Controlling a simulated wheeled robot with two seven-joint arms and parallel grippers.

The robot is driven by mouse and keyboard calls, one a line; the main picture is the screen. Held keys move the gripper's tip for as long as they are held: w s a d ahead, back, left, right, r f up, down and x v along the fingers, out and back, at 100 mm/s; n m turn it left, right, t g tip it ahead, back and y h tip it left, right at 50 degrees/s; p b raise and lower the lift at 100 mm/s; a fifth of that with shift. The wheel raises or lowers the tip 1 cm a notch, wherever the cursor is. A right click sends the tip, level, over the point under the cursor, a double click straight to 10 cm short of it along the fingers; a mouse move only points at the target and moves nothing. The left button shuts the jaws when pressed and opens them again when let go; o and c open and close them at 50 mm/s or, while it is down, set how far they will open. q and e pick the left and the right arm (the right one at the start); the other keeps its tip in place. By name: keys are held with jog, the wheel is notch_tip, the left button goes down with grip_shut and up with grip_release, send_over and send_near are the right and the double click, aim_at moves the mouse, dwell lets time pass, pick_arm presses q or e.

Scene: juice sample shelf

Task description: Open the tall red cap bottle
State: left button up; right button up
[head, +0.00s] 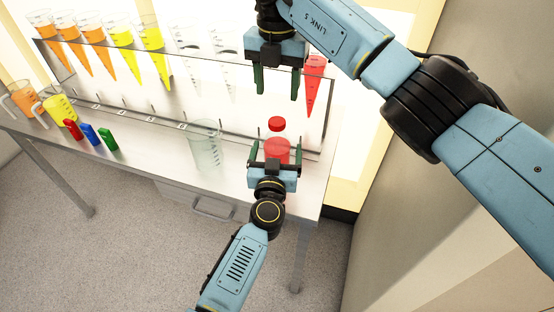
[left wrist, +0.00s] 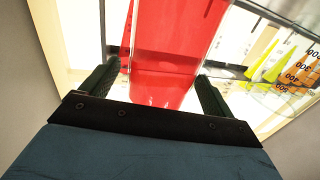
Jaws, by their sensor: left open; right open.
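The red cap bottle (head: 277,147) stands on the shelf table near its right end, with red liquid inside and a red cap (head: 277,124) on top. My left gripper (head: 275,154) is open, with one finger on each side of the bottle's body. In the left wrist view the red bottle (left wrist: 170,50) fills the space between the two dark green fingers of my left gripper (left wrist: 158,85); contact is hard to tell. My right gripper (head: 276,84) is open and empty, fingers pointing down, above and behind the cap in the picture.
A clear empty beaker (head: 206,146) stands left of the bottle. A rack (head: 120,57) holds several conical vessels of orange, yellow and red liquid, plus clear ones. Red (head: 72,129), blue (head: 90,134) and green (head: 107,138) small items lie at the left, near a yellow-filled jug (head: 62,114).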

aim_at(277, 121)
pick_arm(q)
jog(key=c, duration=1.5)
grip_shut()
pick_arm(e)
jog(key=m, duration=1.3)
jog(key=shift+m, duration=0.3)
jog(key=m, duration=0.4)
jog(key=shift+f, duration=4)
